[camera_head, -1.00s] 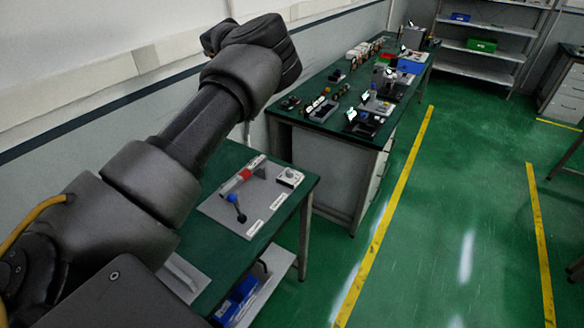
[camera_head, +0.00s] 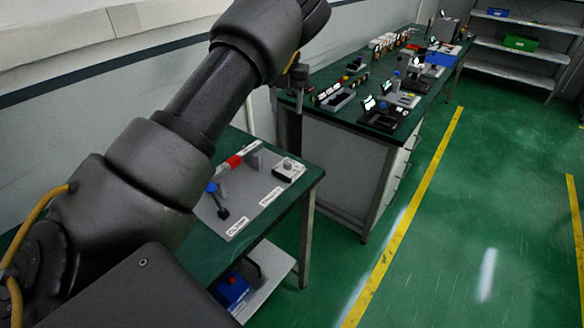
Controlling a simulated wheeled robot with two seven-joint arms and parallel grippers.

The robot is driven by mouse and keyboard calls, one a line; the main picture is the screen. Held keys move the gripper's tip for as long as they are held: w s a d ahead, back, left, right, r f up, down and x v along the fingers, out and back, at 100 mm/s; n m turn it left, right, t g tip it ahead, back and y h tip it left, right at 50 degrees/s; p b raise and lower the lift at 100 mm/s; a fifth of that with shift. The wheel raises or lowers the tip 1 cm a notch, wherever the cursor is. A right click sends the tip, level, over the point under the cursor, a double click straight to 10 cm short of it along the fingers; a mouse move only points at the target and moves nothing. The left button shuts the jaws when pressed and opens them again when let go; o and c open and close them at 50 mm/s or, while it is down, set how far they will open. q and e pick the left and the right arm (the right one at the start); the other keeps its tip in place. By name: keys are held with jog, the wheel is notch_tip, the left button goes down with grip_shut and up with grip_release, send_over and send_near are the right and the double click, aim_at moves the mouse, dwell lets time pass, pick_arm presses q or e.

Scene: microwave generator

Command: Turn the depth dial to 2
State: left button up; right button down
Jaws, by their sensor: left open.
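My left arm crosses the view from the lower left, over the bench. My left gripper (camera_head: 298,76) shows small and dark below the arm's end, partly hidden by it. It is open and well apart from the knob. My right gripper is out of view.
A second bench (camera_head: 345,133) with several devices stands beyond. The wall is on the left. Clear green floor (camera_head: 440,240) with yellow lines lies on the right.

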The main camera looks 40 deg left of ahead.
pick_arm(q)
jog(key=b, duration=0.7)
send_over(288, 161)
notch_tip(288, 161, down, 9)
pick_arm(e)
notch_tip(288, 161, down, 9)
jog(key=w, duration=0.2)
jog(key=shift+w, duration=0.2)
pick_arm(q)
jog(key=shift+f, duration=0.1)
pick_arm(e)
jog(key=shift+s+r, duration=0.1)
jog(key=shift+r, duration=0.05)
pick_arm(q)
notch_tip(288, 161, down, 9)
jog(key=shift+f+p, duration=0.1)
jog(key=shift+p, duration=0.3)
jog(key=shift+f, duration=0.65)
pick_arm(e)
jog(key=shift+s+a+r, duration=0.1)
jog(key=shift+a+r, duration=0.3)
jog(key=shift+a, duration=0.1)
pick_arm(q)
jog(key=shift+c, duration=0.4)
jog(key=c, duration=0.9)
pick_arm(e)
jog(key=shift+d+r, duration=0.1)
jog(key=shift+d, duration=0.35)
